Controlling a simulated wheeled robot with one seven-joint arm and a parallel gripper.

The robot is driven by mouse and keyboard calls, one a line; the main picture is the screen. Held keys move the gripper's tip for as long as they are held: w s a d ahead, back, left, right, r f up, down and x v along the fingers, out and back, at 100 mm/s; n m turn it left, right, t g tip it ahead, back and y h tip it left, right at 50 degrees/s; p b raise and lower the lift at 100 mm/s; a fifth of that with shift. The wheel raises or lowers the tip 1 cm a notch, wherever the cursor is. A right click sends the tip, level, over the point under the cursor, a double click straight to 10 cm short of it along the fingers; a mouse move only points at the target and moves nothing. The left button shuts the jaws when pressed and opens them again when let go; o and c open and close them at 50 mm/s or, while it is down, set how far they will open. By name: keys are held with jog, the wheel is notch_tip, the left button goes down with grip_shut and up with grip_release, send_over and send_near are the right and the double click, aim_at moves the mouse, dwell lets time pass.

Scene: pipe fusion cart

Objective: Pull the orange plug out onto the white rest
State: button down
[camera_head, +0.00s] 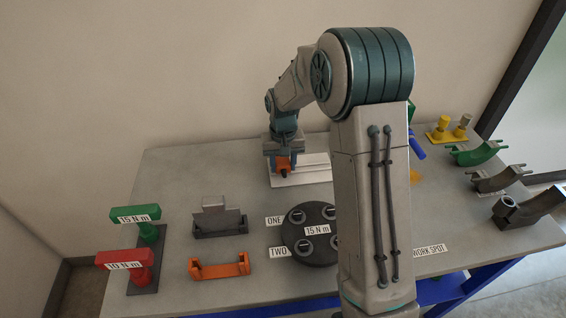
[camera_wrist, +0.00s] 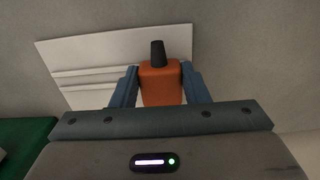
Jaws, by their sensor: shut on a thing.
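The orange plug (camera_wrist: 160,84), with a dark tip, is between the two blue fingers of my gripper (camera_wrist: 160,90) in the wrist view. My gripper is shut on it. In the head view the plug (camera_head: 284,163) shows just below my gripper (camera_head: 283,158), over the left part of the white rest (camera_head: 315,179). The white rest (camera_wrist: 75,60) also lies behind the plug in the wrist view, with raised ridges at its left. I cannot tell whether the plug touches the rest. My arm hides part of the table to the right.
A dark round disc (camera_head: 295,249) labelled 15 N m, an orange bracket (camera_head: 219,266) and a grey block in a holder (camera_head: 215,217) stand in front. Green (camera_head: 135,213) and red (camera_head: 124,259) tools are at left. Several curved cradles (camera_head: 478,153) line the right edge.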

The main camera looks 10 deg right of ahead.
jog(key=shift+f+b, duration=0.3)
jog(key=shift+f, duration=0.1)
jog(key=c, duration=0.7)
grip_release()
jog(key=shift+c, duration=0.2)
notch_tip(320, 180, up, 14)
jog(key=shift+b, duration=0.35)
